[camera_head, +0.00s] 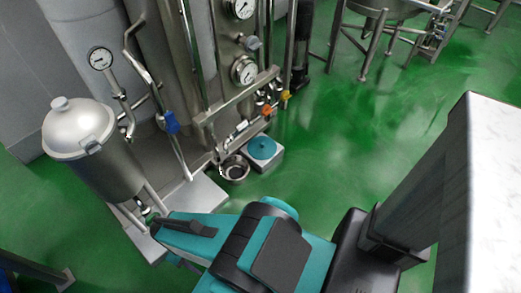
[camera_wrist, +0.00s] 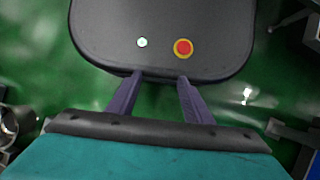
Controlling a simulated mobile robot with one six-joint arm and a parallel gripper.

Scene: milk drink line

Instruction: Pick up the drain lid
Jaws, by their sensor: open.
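A round teal disc (camera_head: 262,148), which looks like the drain lid, lies on a pale grey block (camera_head: 274,161) on the floor by the steel machine. An open round metal drain cup (camera_head: 235,169) sits just left of it. My gripper (camera_wrist: 160,79) shows in the wrist view with its two purple fingers apart and nothing between them. In the head view my teal arm reaches left, below the disc in the picture; the fingers cannot be made out there. The disc is not clearly visible in the wrist view.
Steel pipework with gauges (camera_head: 244,70) and orange and blue valve handles rises behind the disc. A lidded steel vessel (camera_head: 90,150) stands at the left. A legged steel tank (camera_head: 385,20) stands at the back right. The green floor (camera_head: 340,130) right of the disc is clear.

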